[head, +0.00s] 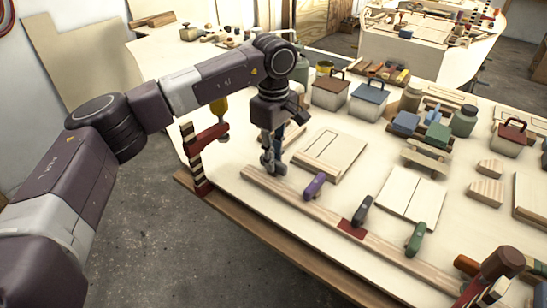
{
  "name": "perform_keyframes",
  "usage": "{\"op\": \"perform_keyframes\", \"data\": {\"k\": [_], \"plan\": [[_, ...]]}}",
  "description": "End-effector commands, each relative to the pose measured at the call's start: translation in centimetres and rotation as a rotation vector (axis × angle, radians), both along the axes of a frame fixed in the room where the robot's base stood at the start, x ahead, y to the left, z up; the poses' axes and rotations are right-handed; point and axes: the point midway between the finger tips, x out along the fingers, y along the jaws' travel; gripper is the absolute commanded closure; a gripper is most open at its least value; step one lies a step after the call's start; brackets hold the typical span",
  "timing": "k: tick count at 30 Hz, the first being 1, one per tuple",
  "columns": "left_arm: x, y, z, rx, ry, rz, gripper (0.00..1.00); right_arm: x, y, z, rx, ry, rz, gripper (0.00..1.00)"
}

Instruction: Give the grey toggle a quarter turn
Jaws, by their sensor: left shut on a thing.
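My left gripper (272,165) points down at the left end of a long pale wooden rail (292,207) at the table's near edge. It is shut on what looks like the grey toggle, mostly hidden by the fingers, so its angle cannot be told. On the same rail, to the right, stand a purple toggle (314,186), a black or very dark toggle (362,209) and a green toggle (416,238). These are apart from the gripper. My right gripper is not in view.
A striped post (194,160) with a red arm stands left of the gripper. Behind the rail lie pale flat panels (330,153). Lidded boxes (368,101) and jars stand farther back. A mallet-like brown piece (503,262) is at the bottom right. Bare floor lies in front.

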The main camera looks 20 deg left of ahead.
Motion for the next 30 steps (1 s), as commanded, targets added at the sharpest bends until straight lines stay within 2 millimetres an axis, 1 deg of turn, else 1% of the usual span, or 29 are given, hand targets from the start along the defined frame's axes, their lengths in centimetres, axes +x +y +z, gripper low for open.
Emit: {"op": "perform_keyframes", "data": {"k": [2,3,7,15,19,23,30], "plan": [[0.2,0.0,0.3,-0.001,-0.007,0.003,1.0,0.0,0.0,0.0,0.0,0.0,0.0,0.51],[0.2,0.0,0.3,-0.001,-0.007,0.003,0.84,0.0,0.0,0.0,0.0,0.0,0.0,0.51],[0.1,0.0,0.2,-0.001,-0.006,0.003,0.7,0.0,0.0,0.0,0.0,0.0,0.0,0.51],[0.1,0.0,0.1,-0.001,-0.003,0.002,0.7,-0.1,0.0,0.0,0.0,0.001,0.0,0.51],[0.1,0.0,1.0,-0.001,-0.004,0.002,0.7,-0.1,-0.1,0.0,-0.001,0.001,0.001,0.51],[0.2,0.0,3.3,-0.002,-0.007,0.002,0.7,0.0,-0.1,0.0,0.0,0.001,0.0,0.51],[0.2,0.0,8.5,-0.001,-0.007,0.003,0.7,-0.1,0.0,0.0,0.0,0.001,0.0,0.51]]}}
